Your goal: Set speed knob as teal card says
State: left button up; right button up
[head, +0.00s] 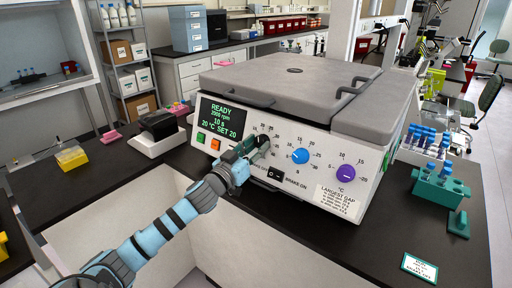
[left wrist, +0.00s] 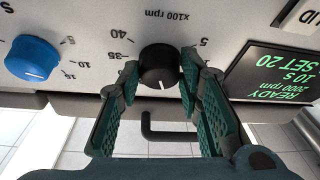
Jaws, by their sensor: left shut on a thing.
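The speed knob (left wrist: 158,72) is black, with a white mark, under a dial labelled x100 rpm in the left wrist view, which shows the panel upside down. Its mark points away from that label, toward the middle of the scale. My left gripper (head: 256,146) is at the panel, its green fingers (left wrist: 158,84) shut on both sides of the knob. The display (head: 220,118) reads READY, 2000 rpm, 10 s, SET 20. The teal-edged card (head: 419,267) lies on the bench at the lower right; its print is too small to read.
A blue knob (head: 300,156), a purple knob (head: 346,201) and a brake switch (head: 275,175) sit right of the gripper. A white LARGEST GAP label (head: 336,197) is low on the panel. A teal tube rack (head: 440,187) stands to the right.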

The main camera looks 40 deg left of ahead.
pick_arm(q)
jog(key=o, duration=1.2)
jog(key=shift+c, duration=0.2)
jog(key=s, duration=0.7)
jog(key=shift+s+d+f, duration=0.3)
jog(key=shift+f, duration=0.05)
